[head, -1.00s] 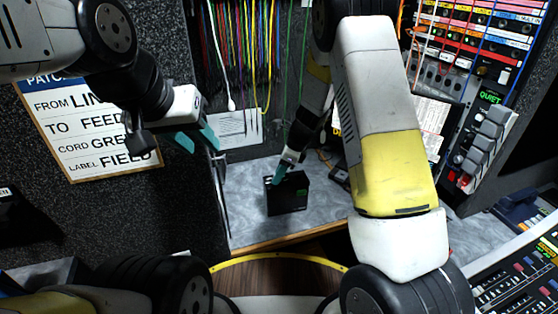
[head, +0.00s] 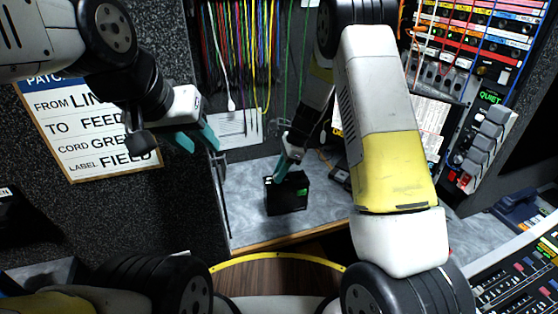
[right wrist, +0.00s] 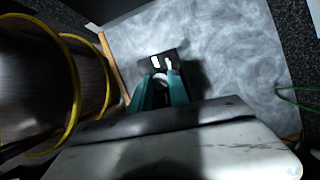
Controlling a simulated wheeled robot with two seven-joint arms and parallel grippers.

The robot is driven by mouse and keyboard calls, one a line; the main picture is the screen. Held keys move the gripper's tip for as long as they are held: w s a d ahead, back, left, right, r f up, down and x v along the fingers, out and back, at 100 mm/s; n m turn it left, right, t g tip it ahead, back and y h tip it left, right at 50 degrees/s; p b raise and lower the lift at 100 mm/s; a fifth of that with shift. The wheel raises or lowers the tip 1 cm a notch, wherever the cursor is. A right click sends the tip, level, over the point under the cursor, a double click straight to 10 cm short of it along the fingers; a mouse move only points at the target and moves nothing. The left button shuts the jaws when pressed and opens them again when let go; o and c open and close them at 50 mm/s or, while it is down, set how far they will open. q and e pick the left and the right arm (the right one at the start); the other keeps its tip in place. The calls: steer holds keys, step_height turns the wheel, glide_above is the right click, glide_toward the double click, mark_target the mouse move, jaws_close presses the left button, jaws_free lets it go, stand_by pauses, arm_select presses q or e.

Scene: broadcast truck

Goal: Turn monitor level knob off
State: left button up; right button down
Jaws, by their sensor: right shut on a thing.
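A small black box (head: 288,198) with a green mark stands on the grey counter, and its top also shows in the right wrist view (right wrist: 149,66) with two white marks. My right gripper (head: 281,172) reaches down to the top of the box. In the right wrist view its teal fingers (right wrist: 161,88) are shut on a small pale knob (right wrist: 160,77) between them, partly hidden by the fingers. The knob's pointer position cannot be made out. My left gripper (head: 197,141) is open and empty, in the air to the left in front of the dark panel.
The grey counter (head: 245,185) is mostly clear around the box, with a wooden front edge (head: 285,238). Coloured patch cords (head: 240,60) hang behind. A mixing console (head: 520,275) stands at the right, and a dark speckled wall (head: 120,215) is at the left.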

steer(key=n+g, duration=0.1)
steer(key=n, duration=0.2)
steer(key=shift+w+n, duration=0.15)
steer(key=shift+n, duration=0.25)
steer(key=n, duration=0.1)
steer(key=n+g+h, duration=0.1)
steer(key=n, duration=0.1)
steer(key=shift+w+a+n+g, duration=0.1)
steer(key=shift+a+n+g, duration=0.05)
steer(key=shift+n+g, duration=0.15)
steer(key=n+h, duration=0.1)
steer(key=n, duration=0.2)
steer(key=n+g+h, duration=0.1)
steer(key=n, duration=0.2)
steer(key=shift+a, duration=0.15)
steer(key=n+h, duration=0.1)
steer(key=n, duration=0.2)
steer(key=n+h, duration=0.2)
steer(key=n, duration=0.2)
steer(key=shift+a+n, duration=0.2)
steer(key=shift+n, duration=0.1)
steer(key=n+h, duration=0.1)
steer(key=n, duration=0.2)
steer(key=shift+n+t, duration=0.3)
steer(key=shift+t, duration=0.1)
steer(key=shift+a+n+t+h, duration=0.1)
steer(key=shift+n+t+h, duration=0.4)
steer(key=shift+n, duration=1.1)
